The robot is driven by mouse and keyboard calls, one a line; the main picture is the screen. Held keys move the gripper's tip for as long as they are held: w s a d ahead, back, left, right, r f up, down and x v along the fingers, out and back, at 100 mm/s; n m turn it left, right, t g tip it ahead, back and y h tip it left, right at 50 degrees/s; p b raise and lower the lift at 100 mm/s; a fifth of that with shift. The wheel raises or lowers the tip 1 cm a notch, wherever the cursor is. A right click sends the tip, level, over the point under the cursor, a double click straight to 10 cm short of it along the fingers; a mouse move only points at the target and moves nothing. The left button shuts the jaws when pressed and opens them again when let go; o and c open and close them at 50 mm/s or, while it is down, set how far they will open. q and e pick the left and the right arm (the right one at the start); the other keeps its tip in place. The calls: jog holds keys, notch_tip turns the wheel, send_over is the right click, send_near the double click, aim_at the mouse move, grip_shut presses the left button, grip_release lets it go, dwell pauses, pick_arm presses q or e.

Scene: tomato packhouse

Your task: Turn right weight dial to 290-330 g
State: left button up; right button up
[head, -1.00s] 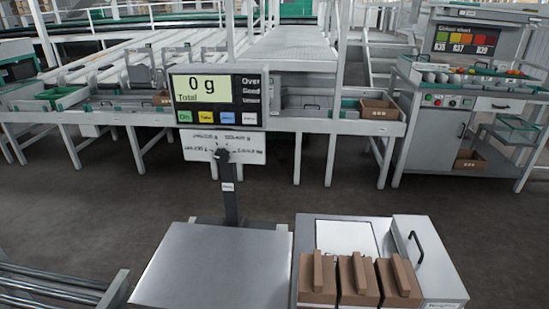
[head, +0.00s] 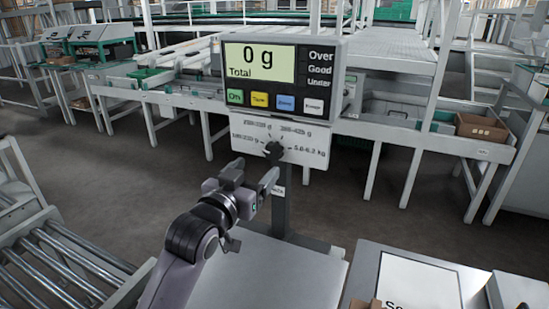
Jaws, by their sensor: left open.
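The weight dial is a dark knob (head: 274,150) on a white label plate (head: 312,150) below the scale display (head: 262,62). The display reads 0 g, Total. The plate has several printed ranges around the knob; one at the right reads about 5.8-6.3 kg, and the gram ranges are too small to read surely. I cannot tell where the knob points. My left gripper (head: 254,174) is open and empty, just below and left of the knob, its fingers pointing up toward it and apart from it. My right gripper is not in view.
A roller conveyor (head: 62,262) stands at the left. A bench with a white panel (head: 415,285) is at lower right. A cardboard box (head: 481,126) sits on the line behind.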

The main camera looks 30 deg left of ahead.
aim_at(271, 153)
pick_arm(q)
jog(key=shift+w+a+r, duration=0.1)
jog(key=shift+w+a, duration=0.05)
jog(key=shift+w, duration=3.3)
jog(key=c, duration=1.1)
jog(key=shift+o, duration=0.2)
